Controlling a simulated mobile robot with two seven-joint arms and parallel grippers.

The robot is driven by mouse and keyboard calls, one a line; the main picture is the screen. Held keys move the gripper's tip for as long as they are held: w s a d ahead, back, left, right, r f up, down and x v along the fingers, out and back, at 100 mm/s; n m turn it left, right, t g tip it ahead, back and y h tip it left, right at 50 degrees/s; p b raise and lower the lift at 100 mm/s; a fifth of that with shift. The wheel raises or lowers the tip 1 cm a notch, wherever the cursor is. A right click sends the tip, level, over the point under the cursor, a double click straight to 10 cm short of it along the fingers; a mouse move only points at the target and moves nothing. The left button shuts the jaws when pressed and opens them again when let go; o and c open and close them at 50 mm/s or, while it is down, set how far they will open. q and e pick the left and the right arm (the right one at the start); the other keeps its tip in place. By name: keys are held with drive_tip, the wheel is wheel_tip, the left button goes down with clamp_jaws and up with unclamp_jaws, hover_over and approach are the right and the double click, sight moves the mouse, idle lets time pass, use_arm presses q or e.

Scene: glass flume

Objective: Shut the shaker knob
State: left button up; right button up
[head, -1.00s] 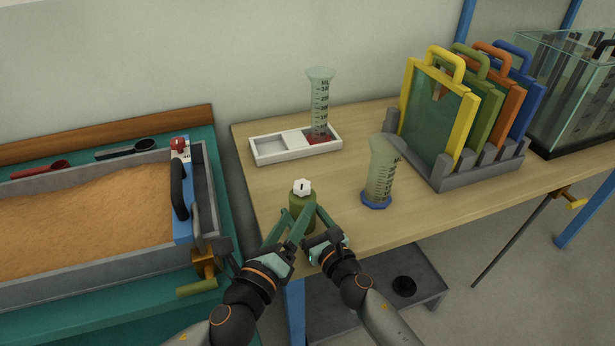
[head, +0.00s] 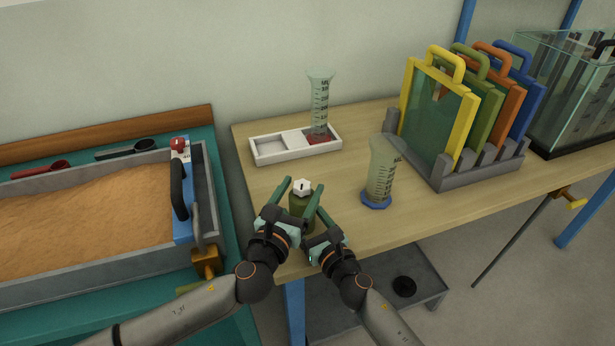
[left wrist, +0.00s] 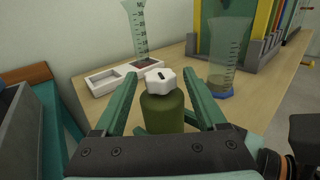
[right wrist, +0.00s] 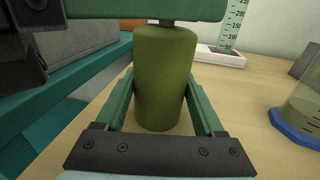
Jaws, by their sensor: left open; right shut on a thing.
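The shaker is an olive-green bottle (head: 300,204) standing upright near the table's front left. Its white knob (head: 302,187) is on top, with a dark mark on its upper face; it shows clearly in the left wrist view (left wrist: 160,81). My left gripper (head: 298,186) is open, its fingers either side of the shaker's top and apart from the knob. My right gripper (right wrist: 160,95) is shut on the bottle's body, below the left one. In the right wrist view the left gripper hides the knob.
A blue-based measuring cylinder (head: 380,175) stands close on the right. A white tray (head: 265,155) and another cylinder (head: 319,100) are behind. A rack of coloured frames (head: 485,165) is at back right. A sand box (head: 85,215) lies left.

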sight(305, 182)
use_arm(q)
drive_tip(key=shift+x, duration=2.1)
clamp_jaws()
